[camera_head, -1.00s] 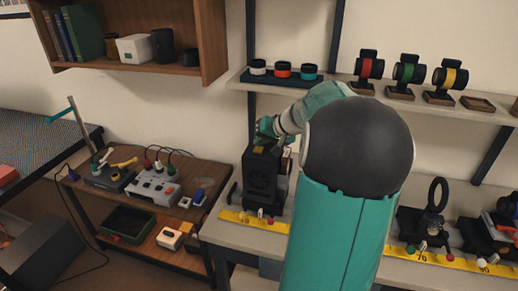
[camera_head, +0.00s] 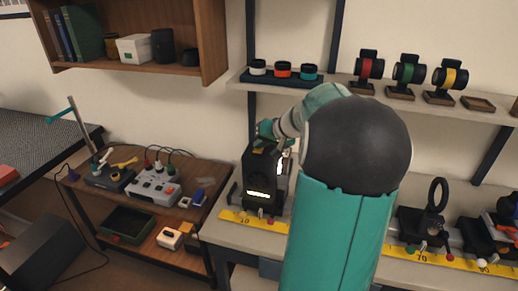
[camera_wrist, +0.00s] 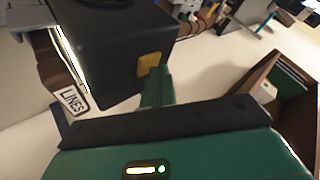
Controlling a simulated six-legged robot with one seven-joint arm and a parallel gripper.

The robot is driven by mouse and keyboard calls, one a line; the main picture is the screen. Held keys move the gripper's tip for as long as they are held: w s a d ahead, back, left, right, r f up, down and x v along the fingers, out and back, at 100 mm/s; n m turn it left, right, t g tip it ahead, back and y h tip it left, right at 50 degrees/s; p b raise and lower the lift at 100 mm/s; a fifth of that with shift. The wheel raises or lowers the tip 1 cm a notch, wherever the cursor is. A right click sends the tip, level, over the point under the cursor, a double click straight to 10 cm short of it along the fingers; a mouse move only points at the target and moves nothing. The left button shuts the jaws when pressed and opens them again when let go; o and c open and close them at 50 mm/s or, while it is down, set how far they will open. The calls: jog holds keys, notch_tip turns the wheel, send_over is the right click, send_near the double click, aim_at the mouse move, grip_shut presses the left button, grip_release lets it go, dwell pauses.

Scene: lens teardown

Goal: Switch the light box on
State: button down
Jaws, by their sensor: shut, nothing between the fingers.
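The black light box (camera_head: 263,177) stands on the bench behind the yellow ruler. A bright white strip glows low on its front, and another bright patch shows on its right side. In the wrist view the box (camera_wrist: 110,45) has an amber switch plate (camera_wrist: 150,63) on the facing side and a glowing line along its left edge. My gripper (camera_head: 266,130) is at the top of the box; its shut green fingers (camera_wrist: 157,88) point at the switch plate, at or very near its lower edge. I cannot tell whether they touch.
The yellow ruler (camera_head: 400,255) runs along the bench front. A shelf (camera_head: 340,95) with lens rings and coloured lenses is above.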

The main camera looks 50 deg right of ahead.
aim_at(261, 151)
jog(key=shift+r, duration=0.5)
jog(key=shift+r, duration=3)
